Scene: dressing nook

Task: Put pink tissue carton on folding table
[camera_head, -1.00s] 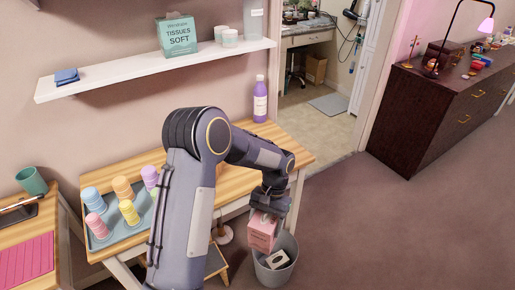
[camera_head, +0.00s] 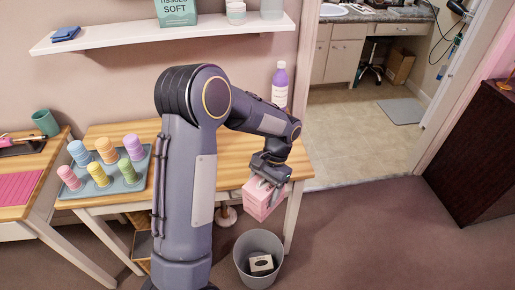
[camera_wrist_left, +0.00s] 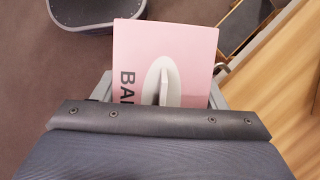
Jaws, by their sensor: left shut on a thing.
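The pink tissue carton (camera_head: 261,199) is held in my left gripper (camera_head: 268,178), in front of the right front corner of the wooden folding table (camera_head: 232,170). In the left wrist view the carton (camera_wrist_left: 197,45) shows its pink top with a white oval and a tissue tuft, between the gripper's fingers (camera_wrist_left: 160,95). Part of the table top (camera_wrist_left: 285,70) lies to its right there. The carton is apart from the table's top surface, near its edge height. My right gripper is not in view.
A grey bin (camera_head: 241,265) with a small tissue box (camera_head: 261,263) inside stands on the floor below. On the table, a tray (camera_head: 130,186) of several colored cups fills the left and a purple bottle (camera_head: 279,88) stands at the back right. The table's middle is partly hidden by my arm.

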